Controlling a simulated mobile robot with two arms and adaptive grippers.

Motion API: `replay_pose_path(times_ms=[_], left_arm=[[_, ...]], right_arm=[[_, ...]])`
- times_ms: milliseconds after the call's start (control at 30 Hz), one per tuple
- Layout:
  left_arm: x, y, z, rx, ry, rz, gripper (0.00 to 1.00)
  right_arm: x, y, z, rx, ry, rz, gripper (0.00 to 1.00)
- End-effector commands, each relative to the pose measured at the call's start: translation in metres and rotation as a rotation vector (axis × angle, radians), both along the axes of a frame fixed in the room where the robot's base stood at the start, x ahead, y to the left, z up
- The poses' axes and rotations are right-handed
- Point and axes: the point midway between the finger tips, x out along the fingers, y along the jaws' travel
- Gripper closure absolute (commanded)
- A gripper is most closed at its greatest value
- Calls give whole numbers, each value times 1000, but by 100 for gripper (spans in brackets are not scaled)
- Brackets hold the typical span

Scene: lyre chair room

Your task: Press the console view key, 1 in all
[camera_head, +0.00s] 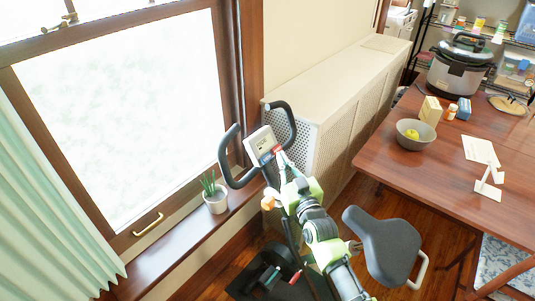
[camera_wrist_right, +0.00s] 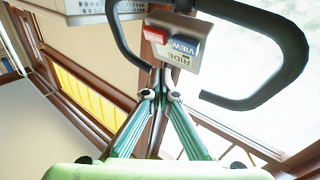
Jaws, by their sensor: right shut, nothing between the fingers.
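The exercise bike's console (camera_head: 260,140) sits between its dark handlebars (camera_head: 228,141). In the right wrist view the console (camera_wrist_right: 180,60) appears upside down. It has a blue key marked VIEW (camera_wrist_right: 184,46) and a red key (camera_wrist_right: 155,35) beside it. The red key also shows in the head view (camera_head: 277,149). My right gripper (camera_head: 281,158) is at the console's lower edge. In the wrist view its green fingers (camera_wrist_right: 164,72) meet at the tips, empty, just below the keys. I cannot tell whether they touch the console. My left gripper is not in view.
The bike's grey seat (camera_head: 383,245) is right of my right arm. A potted plant (camera_head: 215,195) stands on the window sill left of the handlebars. A radiator cover (camera_head: 335,95) is behind the bike. A wooden table (camera_head: 445,175) with a bowl (camera_head: 416,134) is at right.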

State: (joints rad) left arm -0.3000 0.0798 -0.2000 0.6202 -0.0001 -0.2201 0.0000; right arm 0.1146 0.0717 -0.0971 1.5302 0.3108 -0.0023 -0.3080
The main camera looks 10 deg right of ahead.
Motion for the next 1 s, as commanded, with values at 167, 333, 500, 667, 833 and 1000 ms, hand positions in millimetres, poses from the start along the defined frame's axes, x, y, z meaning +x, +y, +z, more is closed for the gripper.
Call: replay_pose_path(times_ms=[167,333,500,667,833,1000], left_arm=[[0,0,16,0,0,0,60],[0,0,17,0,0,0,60],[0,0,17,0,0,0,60],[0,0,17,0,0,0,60],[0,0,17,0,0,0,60],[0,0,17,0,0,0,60]], right_arm=[[-12,-9,10,-2,1,0,100],[-15,-11,11,1,0,0,100],[-15,-11,10,1,0,0,100],[-15,-11,10,1,0,0,100],[-15,-11,10,1,0,0,100],[-15,-11,10,1,0,0,100]])
